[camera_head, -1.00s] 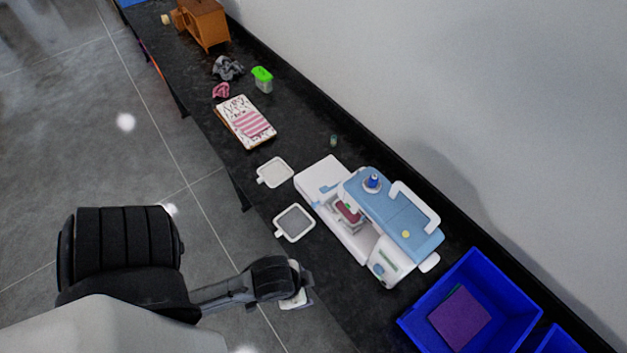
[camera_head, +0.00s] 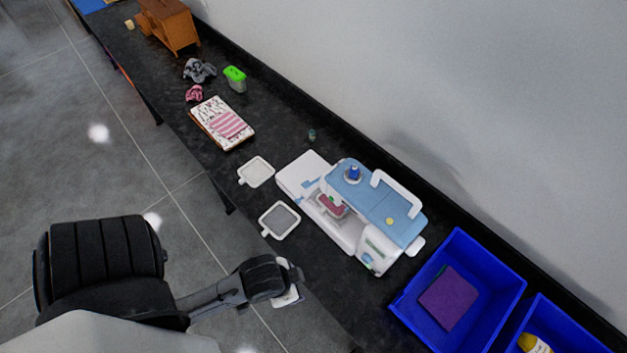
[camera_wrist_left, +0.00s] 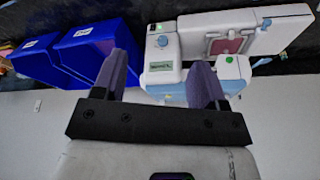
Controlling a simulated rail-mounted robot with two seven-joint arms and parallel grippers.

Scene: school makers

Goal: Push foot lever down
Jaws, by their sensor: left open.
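The white and light-blue sewing machine (camera_head: 385,215) stands on the black bench in the head view. A small pink-red piece with a green spot (camera_head: 331,205) sits at its needle area. A foot lever cannot be told apart there. My left gripper (camera_head: 290,283) is beside the bench's front edge, apart from the machine, its fingers hard to make out in this view. In the left wrist view the two purple-grey fingers (camera_wrist_left: 162,82) are spread with nothing between them. The machine (camera_wrist_left: 205,70) shows beyond and to the right of them. My right gripper is out of view.
A blue bin (camera_head: 408,313) holding a purple piece stands right of the machine, with a second bin (camera_head: 590,335) beside it. Two white-rimmed trays (camera_head: 263,228) (camera_head: 242,179) lie left of the machine. A wall (camera_head: 460,90) runs behind the bench.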

